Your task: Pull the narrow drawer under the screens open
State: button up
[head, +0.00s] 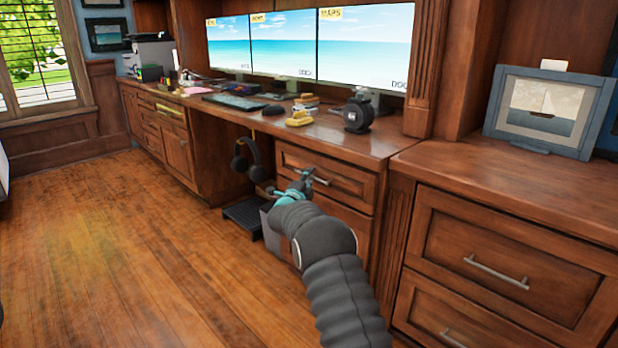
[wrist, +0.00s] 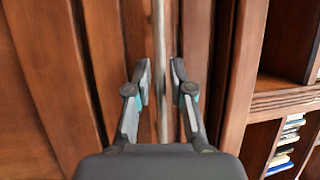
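The narrow wooden drawer (head: 345,185) is under the desktop, below the right end of the screens. Its front looks flush with the cabinet. Its metal bar handle (head: 321,180) is partly hidden by my gripper (head: 299,183), which is right at it. In the wrist view the handle (wrist: 160,50) runs upright as a thin bar between the two fingers of my gripper (wrist: 161,85). The fingers are open, one on each side of the bar, with a gap on both sides. I see no clear contact.
Three screens (head: 280,42) stand on the desktop (head: 355,146) with a keyboard and small items. Headphones (head: 250,160) hang left of the drawer, above a dark footrest (head: 245,215). A wider drawer cabinet (head: 500,255) stands at right. The wood floor (head: 120,240) at left is clear.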

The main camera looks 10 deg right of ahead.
jog(key=shift+c, duration=0.3)
grip_shut()
jog(key=shift+a, duration=0.15)
